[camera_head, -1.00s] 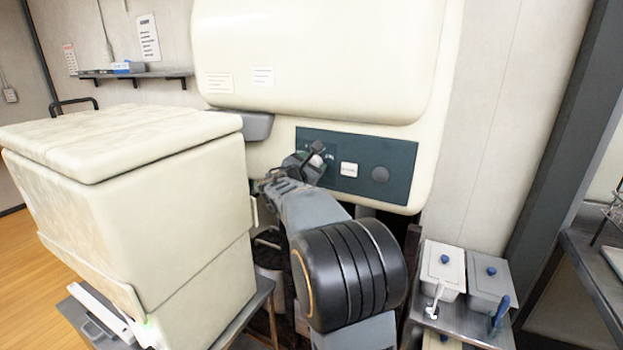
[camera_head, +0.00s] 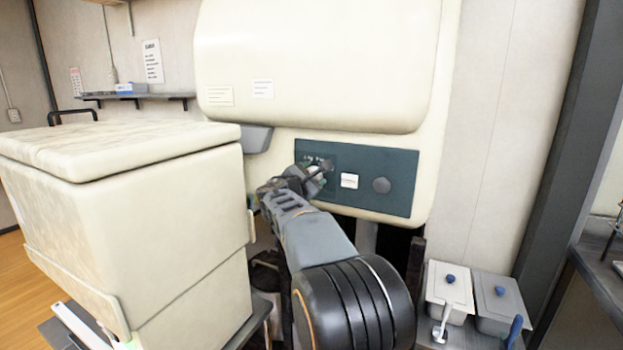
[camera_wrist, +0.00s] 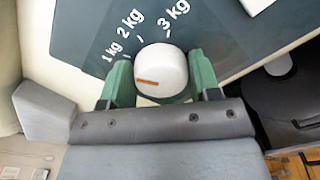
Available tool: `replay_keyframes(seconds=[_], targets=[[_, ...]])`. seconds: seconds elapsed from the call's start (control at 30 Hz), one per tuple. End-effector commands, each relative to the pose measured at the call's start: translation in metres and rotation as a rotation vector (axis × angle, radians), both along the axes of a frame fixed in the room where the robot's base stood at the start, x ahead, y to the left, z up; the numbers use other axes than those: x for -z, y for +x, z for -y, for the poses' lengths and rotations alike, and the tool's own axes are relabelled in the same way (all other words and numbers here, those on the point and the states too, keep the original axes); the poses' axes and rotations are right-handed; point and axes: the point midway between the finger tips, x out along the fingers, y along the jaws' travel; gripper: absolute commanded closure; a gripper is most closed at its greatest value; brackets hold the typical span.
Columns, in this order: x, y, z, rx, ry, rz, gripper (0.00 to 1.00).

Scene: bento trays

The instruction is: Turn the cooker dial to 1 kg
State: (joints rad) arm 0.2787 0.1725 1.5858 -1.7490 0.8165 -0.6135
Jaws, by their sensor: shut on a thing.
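The cooker dial (camera_wrist: 165,68) is a white round knob with a short orange mark on its face. It sits on the dark teal control panel (camera_head: 400,160), which also shows in the wrist view (camera_wrist: 75,25). White labels "1 kg" (camera_wrist: 112,52), "2 kg" (camera_wrist: 130,24) and "3 kg" (camera_wrist: 173,15) curve above the knob, with small ticks. I cannot tell which label the orange mark points to. My gripper (camera_wrist: 162,82) has a green finger on each side of the dial, shut on it. In the head view my gripper (camera_head: 316,174) is at the panel's left end and mostly covers the dial.
A white button (camera_head: 349,181) and a dark round knob (camera_head: 381,186) are to the right on the panel. A large cream box (camera_head: 190,220) stands close on the left of my arm. Lidded containers (camera_head: 449,285) are at lower right.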

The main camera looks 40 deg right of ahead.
Motion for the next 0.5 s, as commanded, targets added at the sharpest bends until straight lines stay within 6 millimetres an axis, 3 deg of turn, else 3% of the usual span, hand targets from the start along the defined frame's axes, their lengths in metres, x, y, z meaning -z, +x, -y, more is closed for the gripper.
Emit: replay_keyframes(seconds=[0.07,0.1,0.3,0.5], targets=[[-0.0003,0.0001,-0.0001,-0.001,-0.001,0.0,0.67],[-0.0003,0.0001,-0.0001,-0.001,-0.001,0.0,0.42],[-0.0003,0.0001,-0.0002,-0.001,-0.001,-0.001,0.23],[-0.0002,0.0002,-0.0002,-0.001,-0.001,-0.001,0.2]])
